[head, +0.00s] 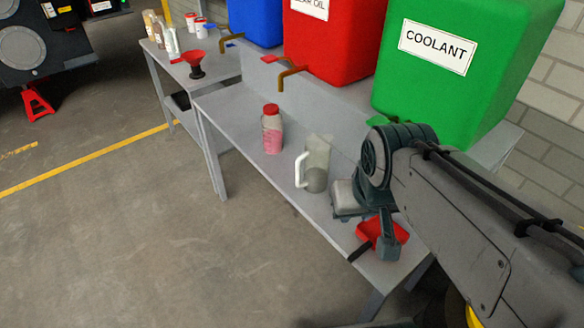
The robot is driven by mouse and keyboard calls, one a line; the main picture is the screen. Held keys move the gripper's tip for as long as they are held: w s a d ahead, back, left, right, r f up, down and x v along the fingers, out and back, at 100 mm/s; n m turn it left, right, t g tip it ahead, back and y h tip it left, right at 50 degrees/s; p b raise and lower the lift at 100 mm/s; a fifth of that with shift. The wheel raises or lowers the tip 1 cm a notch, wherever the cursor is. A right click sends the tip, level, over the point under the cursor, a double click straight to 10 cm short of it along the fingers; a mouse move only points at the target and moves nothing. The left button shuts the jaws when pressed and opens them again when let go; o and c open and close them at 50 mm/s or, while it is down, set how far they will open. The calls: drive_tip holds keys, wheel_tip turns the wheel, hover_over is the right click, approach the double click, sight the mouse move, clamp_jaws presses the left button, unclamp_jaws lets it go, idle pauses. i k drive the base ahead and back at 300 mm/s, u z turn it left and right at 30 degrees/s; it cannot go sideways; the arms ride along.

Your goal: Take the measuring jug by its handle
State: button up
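The measuring jug (319,160) stands upright on the grey bench, right of the middle in the head view. It is pale and see-through, with something greyer in its lower part. Its white handle (299,171) points left, away from my arm. My gripper (344,197) is at the end of my arm, just right of the jug and on the side away from the handle. Its fingers cannot be made out, so I cannot tell whether it is open or whether it touches the jug.
A red-capped bottle with pink contents (271,130) stands left of the jug. Blue (255,20), red (335,45) and green (455,80) tanks line the back. A red funnel (195,65) is farther left.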

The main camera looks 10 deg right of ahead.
sight(316, 156)
drive_tip(key=z, duration=1.95)
drive_tip(key=k, duration=1.65)
drive_tip(key=u, duration=1.2)
drive_tip(key=i, duration=1)
drive_tip(key=u, duration=0.05)
